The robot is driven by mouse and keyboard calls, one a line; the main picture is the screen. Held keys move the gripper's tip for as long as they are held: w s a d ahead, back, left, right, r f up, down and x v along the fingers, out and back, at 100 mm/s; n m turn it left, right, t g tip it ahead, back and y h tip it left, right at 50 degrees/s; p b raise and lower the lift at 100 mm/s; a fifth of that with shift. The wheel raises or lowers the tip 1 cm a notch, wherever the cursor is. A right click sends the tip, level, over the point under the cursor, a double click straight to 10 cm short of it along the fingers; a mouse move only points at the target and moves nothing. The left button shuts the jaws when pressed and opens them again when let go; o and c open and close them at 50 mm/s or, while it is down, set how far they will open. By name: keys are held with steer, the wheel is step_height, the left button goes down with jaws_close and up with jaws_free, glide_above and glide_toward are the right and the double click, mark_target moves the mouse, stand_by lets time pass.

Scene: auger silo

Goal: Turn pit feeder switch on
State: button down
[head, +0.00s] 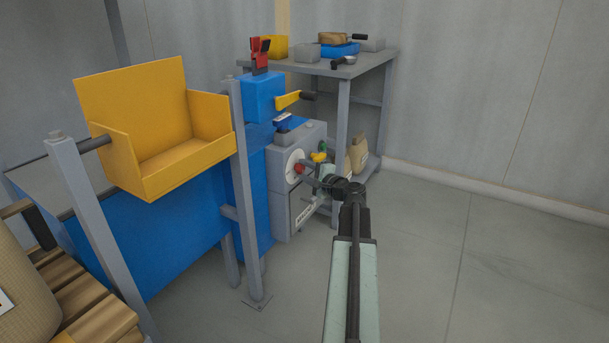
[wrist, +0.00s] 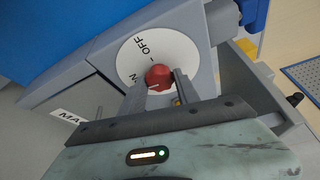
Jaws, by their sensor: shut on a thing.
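The pit feeder switch is a red knob (head: 299,168) on a white round dial (head: 292,158) on the front of a grey control box (head: 280,195). In the wrist view the red knob (wrist: 158,76) sits on the dial (wrist: 183,52), which has OFF and ON lettering. My gripper (wrist: 160,88) is shut on the red knob, one finger on each side. A small pale mark shows on the knob, but its exact setting is hard to tell. In the head view my gripper (head: 310,174) reaches the dial from the right, and its fingertips are partly hidden.
A yellow knob (head: 319,157) and a green button (head: 323,145) are near the dial. A yellow lever (head: 291,99) sticks out above. A grey table (head: 370,68) with trays stands behind. A yellow hopper (head: 160,150) is at left. Floor at right is clear.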

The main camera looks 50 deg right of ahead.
steer(key=shift+w+a+f+n, duration=0.1)
steer(key=shift+a+n, duration=0.05)
steer(key=shift+n, duration=0.35)
steer(key=c, duration=0.9)
jaws_free()
steer(key=shift+s, duration=0.2)
steer(key=s+a, duration=0.1)
steer(key=s, duration=0.6)
steer(key=shift+s+r, duration=0.2)
steer(key=shift+r, duration=0.05)
